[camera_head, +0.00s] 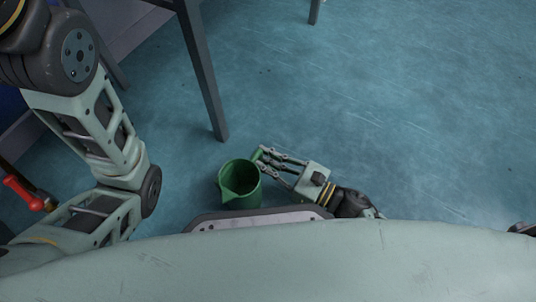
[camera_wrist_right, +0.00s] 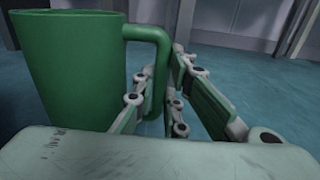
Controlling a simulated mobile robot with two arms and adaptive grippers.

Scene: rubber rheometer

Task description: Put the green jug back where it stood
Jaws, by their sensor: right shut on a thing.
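The green jug (camera_head: 240,184) is upright in the lower middle of the head view, its open top and spout facing up. In the right wrist view the jug (camera_wrist_right: 70,75) fills the left side, with its handle (camera_wrist_right: 150,65) to the right. My right gripper (camera_head: 262,158) is at the jug's right side, shut on the handle. In the right wrist view its fingers (camera_wrist_right: 165,95) are on both sides of the handle. Whether the jug's base touches the floor cannot be told. My left arm is at the left of the head view; its gripper is not in view.
A grey table leg (camera_head: 205,75) stands on the blue floor (camera_head: 400,110) just behind the jug. A red-handled thing (camera_head: 22,192) shows at the far left, partly hidden. The floor at the right is clear.

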